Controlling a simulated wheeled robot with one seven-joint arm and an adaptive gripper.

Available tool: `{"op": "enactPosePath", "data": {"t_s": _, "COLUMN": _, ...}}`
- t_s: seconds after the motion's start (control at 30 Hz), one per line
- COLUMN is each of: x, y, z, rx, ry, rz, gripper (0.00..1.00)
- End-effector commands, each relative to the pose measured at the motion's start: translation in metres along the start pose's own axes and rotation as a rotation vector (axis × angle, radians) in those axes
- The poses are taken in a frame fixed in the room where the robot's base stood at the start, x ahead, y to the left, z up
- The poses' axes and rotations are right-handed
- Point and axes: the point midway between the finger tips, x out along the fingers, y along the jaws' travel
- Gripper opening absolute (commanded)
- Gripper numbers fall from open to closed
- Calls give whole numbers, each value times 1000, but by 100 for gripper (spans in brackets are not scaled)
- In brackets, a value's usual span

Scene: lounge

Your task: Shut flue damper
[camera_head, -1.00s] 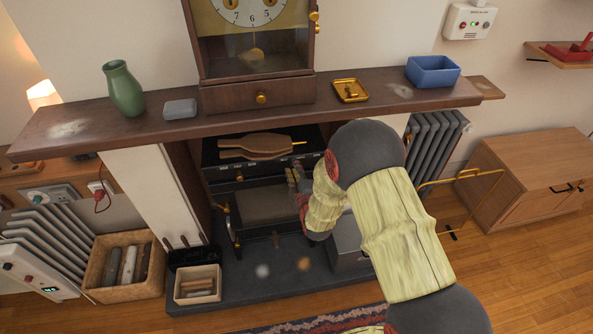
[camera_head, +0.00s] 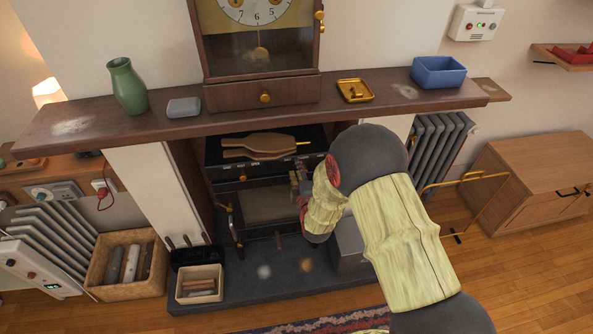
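The fireplace stove (camera_head: 265,205) stands under the mantel, with a dark top and a glass-like front panel. A small brass knob (camera_head: 243,177) sits on its front below the top edge. I cannot tell for sure which part is the flue damper. My gripper (camera_head: 299,187) is at the right side of the stove front, just below the top edge. My forearm covers much of it and the stove's right side. Whether it touches the stove, and whether its fingers are open or shut, does not show.
Wooden bellows (camera_head: 265,146) lie on the stove top. The mantel (camera_head: 225,112) above holds a green vase (camera_head: 127,87), a clock (camera_head: 262,50) and a blue box (camera_head: 438,72). A basket (camera_head: 127,265) and a small crate (camera_head: 199,284) stand left. A brass rail (camera_head: 465,180) is right.

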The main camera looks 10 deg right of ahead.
Motion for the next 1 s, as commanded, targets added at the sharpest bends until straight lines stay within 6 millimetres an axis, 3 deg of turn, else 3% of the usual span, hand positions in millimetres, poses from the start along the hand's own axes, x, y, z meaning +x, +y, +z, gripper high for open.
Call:
{"op": "enactPosePath", "data": {"t_s": 0.2, "x": 0, "y": 1, "z": -1, "rx": 0, "ry": 3, "rz": 1, "gripper": 44}}
{"op": "enactPosePath", "data": {"t_s": 0.57, "x": -5, "y": 1, "z": -3, "rx": 0, "ry": 6, "rz": 1, "gripper": 44}}
{"op": "enactPosePath", "data": {"t_s": 0.67, "x": -16, "y": 1, "z": -3, "rx": 0, "ry": 6, "rz": 1, "gripper": 44}}
{"op": "enactPosePath", "data": {"t_s": 1.0, "x": -84, "y": 1, "z": -2, "rx": 0, "ry": 5, "rz": 2, "gripper": 44}}
